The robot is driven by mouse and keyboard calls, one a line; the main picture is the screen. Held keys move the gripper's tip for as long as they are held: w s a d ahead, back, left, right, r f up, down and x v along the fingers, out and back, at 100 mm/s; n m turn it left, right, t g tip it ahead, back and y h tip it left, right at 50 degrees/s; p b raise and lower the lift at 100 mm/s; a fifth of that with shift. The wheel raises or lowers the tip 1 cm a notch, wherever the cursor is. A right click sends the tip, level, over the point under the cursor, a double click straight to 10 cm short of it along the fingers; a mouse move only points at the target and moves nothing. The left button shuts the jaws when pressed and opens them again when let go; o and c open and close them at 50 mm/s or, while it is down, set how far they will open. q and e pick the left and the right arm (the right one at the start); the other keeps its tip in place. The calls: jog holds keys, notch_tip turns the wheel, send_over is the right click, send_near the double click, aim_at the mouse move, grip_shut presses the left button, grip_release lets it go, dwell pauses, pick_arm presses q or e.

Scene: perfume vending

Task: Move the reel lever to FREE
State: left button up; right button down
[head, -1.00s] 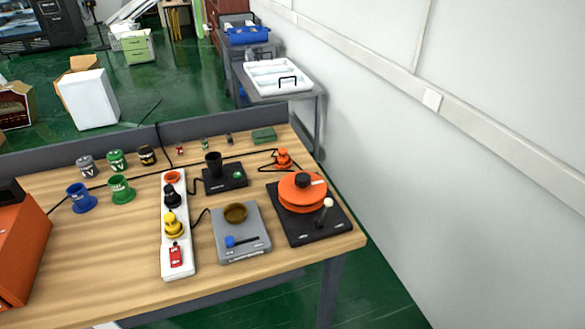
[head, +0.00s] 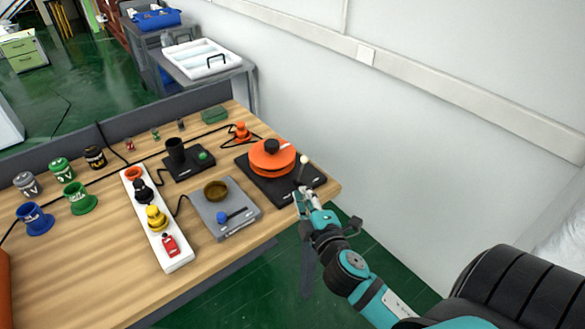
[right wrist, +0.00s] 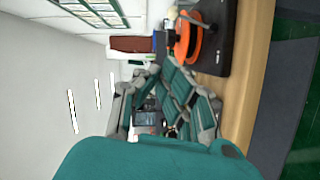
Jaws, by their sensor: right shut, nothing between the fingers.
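The orange cable reel (head: 271,155) with a black hub sits on a black base plate (head: 258,181) at the right end of the table. Its lever, with a pale round knob (head: 304,159), stands up from the plate's right side. FREE lettering cannot be read. My right gripper (head: 302,192) is shut and empty at the plate's front right, just below the lever in the picture; whether it touches the lever cannot be told. My left gripper is not in view.
A grey device (head: 237,226) with a brown bowl (head: 215,190) and blue-knobbed slider stands left of the reel. Coloured cups stand farther left. The wall (head: 430,130) is close on the right.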

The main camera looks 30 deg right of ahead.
aim_at(305, 162)
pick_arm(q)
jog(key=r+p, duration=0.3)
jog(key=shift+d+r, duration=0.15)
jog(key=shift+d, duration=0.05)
pick_arm(e)
jog(key=w+d+f, duration=0.2)
jog(key=w+d, duration=0.4)
jog(key=w, duration=0.5)
jog(key=shift+d, duration=0.2)
jog(key=shift+w, duration=0.15)
jog(key=shift+w+d+f+b, duration=0.1)
jog(key=shift+d+b, duration=0.05)
jog(key=shift+d, duration=0.3)
jog(key=shift+w+d+f+b, duration=0.1)
jog(key=shift+d+b, duration=0.05)
jog(key=shift+d, duration=0.3)
jog(key=shift+d+r, duration=0.1)
jog(key=shift+d, duration=0.1)
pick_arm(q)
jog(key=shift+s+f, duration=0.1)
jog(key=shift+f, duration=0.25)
pick_arm(e)
jog(key=shift+a+r, duration=0.1)
